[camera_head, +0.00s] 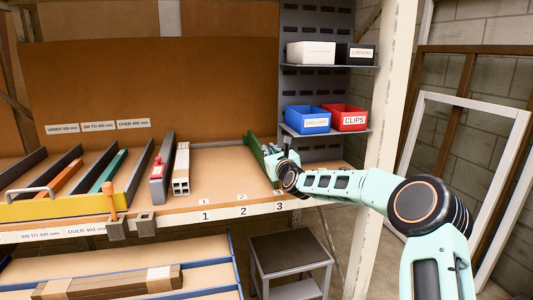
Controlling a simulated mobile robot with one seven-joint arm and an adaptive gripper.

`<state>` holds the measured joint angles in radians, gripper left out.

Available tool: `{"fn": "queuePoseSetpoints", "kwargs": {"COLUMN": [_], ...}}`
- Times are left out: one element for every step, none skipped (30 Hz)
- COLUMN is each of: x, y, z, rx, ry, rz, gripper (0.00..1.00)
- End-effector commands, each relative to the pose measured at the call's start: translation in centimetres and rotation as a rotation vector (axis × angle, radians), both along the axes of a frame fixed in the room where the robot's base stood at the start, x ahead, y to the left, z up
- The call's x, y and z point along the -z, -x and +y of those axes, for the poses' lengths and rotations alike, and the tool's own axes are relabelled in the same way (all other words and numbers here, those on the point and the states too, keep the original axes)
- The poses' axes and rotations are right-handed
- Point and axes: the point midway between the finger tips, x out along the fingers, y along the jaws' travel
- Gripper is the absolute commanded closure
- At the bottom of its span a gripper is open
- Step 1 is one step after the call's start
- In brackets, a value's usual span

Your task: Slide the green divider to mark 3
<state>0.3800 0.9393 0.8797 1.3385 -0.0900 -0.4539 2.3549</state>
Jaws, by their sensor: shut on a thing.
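The green divider (256,151) stands upright on the shelf and runs front to back, with its front end near mark 3 (280,206). My gripper (277,160) is at the divider's front part and is shut on it; the fingertips are small and partly hidden in this view. Marks 1 (206,216) and 2 (242,211) are on the shelf's front edge, to the left of mark 3.
Bare shelf (220,170) lies left of the divider, up to a white bundle (181,168) and a grey divider with a red part (157,172). Blue (307,119) and red (347,117) bins sit above. A pale upright post (393,100) stands to the right.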

Motion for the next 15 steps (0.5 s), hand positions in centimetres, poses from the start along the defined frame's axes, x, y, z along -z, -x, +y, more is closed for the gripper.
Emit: {"fn": "queuePoseSetpoints", "kwargs": {"x": [-0.07, -0.07, -0.07, -0.08, -0.07, -0.08, -0.08, -0.09, -0.08, -0.09, -0.08, -0.07, -0.06, -0.05, -0.04], "y": [-0.19, -0.2, -0.21, -0.22, -0.23, -0.24, -0.25, -0.25, -0.25, -0.25, -0.24, -0.24, -0.22, -0.21, -0.2], "z": [-0.72, -0.74, -0.78, -0.81, -0.83, -0.87, -0.9, -0.92, -0.92, -0.91, -0.88, -0.83, -0.78, -0.75, -0.69], "rx": [0.011, 0.011, 0.012, 0.013, 0.013, 0.014, 0.014, 0.014, 0.014, 0.014, 0.014, 0.013, 0.013, 0.012, 0.011], "ry": [0.003, 0.002, 0.003, 0.003, 0.003, 0.003, 0.003, 0.002, 0.002, 0.002, 0.002, 0.001, 0.001, 0.001, 0.002], "rz": [-0.003, -0.003, -0.003, -0.004, -0.004, -0.004, -0.004, -0.003, -0.003, -0.003, -0.003, -0.003, -0.003, -0.003, -0.002], "gripper": [1.0, 1.0, 1.0, 1.0, 1.0, 1.0, 0.89, 0.85, 0.81, 0.78, 0.74, 0.74, 0.74, 0.74, 0.74]}}
